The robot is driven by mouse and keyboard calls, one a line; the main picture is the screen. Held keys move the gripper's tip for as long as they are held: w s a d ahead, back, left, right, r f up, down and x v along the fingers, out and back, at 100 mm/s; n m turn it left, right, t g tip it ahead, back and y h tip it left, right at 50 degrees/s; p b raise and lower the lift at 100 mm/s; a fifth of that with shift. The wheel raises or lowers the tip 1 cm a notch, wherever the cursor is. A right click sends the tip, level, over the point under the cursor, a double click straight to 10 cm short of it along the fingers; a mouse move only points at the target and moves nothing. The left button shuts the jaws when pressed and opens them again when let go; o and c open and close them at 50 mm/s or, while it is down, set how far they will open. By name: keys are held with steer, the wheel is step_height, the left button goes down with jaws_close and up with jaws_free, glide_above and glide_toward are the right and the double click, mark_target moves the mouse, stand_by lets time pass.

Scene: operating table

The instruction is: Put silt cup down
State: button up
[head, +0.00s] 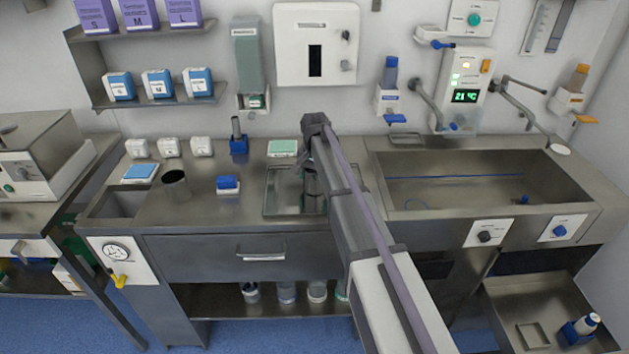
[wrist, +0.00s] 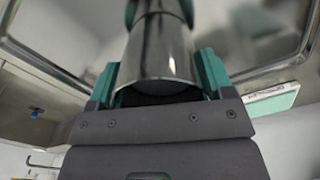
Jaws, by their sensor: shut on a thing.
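The silt cup, a shiny metal cylinder (wrist: 160,50), is between the teal fingers of my gripper (wrist: 158,85) in the wrist view. My gripper is shut on it. In the head view a metal cylinder, apparently this cup (head: 314,188), shows beside my arm over a shallow steel tray (head: 276,211) on the counter. My arm hides much of the gripper and the tray there. I cannot tell whether the cup's base touches the tray floor. In the wrist view the tray's raised rim runs around behind the cup.
A steel sink (head: 480,185) is to the right. Counter between the block and the tray is clear.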

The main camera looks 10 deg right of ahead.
steer(key=shift+f, duration=0.15)
steer(key=o, duration=1.1)
step_height(320, 180, up, 13)
steer(key=p, duration=1.2)
steer(key=shift+s+a+f+n+b, duration=0.1)
steer(key=shift+s+f+n+b, duration=0.75)
steer(key=shift+s, duration=4.5)
steer(key=shift+s+a+f+n+b, duration=0.1)
steer(key=shift+s+f+n+b, duration=0.8)
steer(key=shift+s, duration=4.4)
steer(key=shift+s+f+n+b, duration=0.25)
steer(key=shift+s+n, duration=1.2)
steer(key=shift+s, duration=3.9)
